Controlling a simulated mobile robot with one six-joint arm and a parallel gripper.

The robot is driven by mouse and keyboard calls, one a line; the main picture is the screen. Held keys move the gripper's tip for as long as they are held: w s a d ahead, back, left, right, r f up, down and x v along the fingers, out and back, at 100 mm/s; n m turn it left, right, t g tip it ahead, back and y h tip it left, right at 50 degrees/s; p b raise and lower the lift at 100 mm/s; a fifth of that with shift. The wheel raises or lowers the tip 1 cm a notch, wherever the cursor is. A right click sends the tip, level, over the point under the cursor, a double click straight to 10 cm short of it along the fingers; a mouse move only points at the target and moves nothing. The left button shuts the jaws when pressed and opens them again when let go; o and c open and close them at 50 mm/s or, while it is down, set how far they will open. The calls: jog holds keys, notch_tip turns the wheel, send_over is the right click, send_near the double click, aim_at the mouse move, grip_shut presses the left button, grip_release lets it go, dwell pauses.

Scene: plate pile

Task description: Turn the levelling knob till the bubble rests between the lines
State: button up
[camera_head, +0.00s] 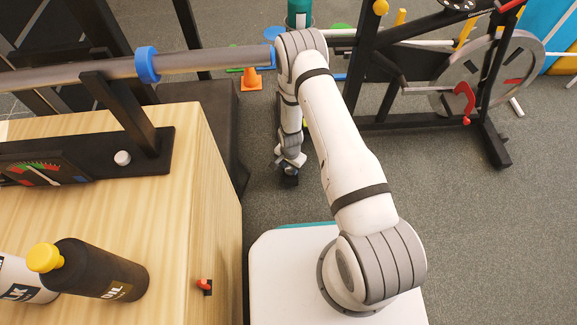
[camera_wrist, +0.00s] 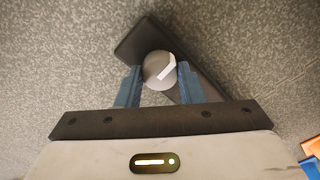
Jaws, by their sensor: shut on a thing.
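In the wrist view, a round grey knob (camera_wrist: 153,66) with a white mark sits on a dark flat bar (camera_wrist: 136,43). The bar lies slantwise above the grey floor. My gripper (camera_wrist: 158,74) has its two blue fingers on either side of the knob, shut on it. In the head view my gripper (camera_head: 289,168) is low near the floor, beyond my white base; the knob cannot be made out there. I see no bubble or lines in either view.
A wooden-topped cabinet (camera_head: 215,150) stands on the left, with a dial gauge (camera_head: 40,172), a dark oil bottle (camera_head: 95,270) and a long bar (camera_head: 205,60) with a blue collar. A black machine with a wheel (camera_head: 485,75) stands at back right. An orange cone (camera_head: 251,79) is behind. Floor at right is clear.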

aim_at(290, 168)
jog(key=shift+c, duration=0.5)
jog(key=shift+n, duration=2.5)
jog(key=o, duration=1)
notch_tip(290, 168, up, 8)
jog(key=p, duration=0.3)
jog(key=shift+f, duration=0.1)
